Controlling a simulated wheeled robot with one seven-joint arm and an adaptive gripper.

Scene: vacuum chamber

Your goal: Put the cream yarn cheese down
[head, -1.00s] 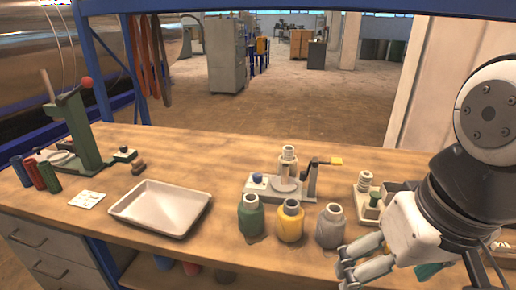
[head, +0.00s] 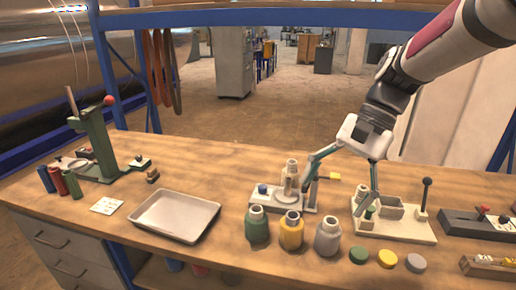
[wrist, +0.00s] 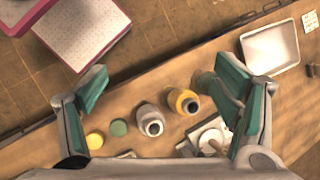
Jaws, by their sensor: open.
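My gripper (head: 340,188) is wide open above the right half of the workbench, with one finger to each side. Its open fingers also show in the wrist view (wrist: 165,92), with nothing held between them. A pale cream cylinder (head: 291,168) stands upright on the small crank device (head: 268,197), left of my gripper. Another pale, ribbed piece (head: 361,192) stands on the cream fixture board (head: 395,231), beside my right finger and partly hidden by it. I cannot tell for certain which of these is the cream yarn cheese.
Green (head: 257,225), yellow (head: 291,231) and grey (head: 327,237) bottles stand in front of the crank device. Several round lids lie to their right. An empty white tray (head: 175,216) lies left of centre. A green press (head: 103,150) stands far left. Bare bench surrounds the tray.

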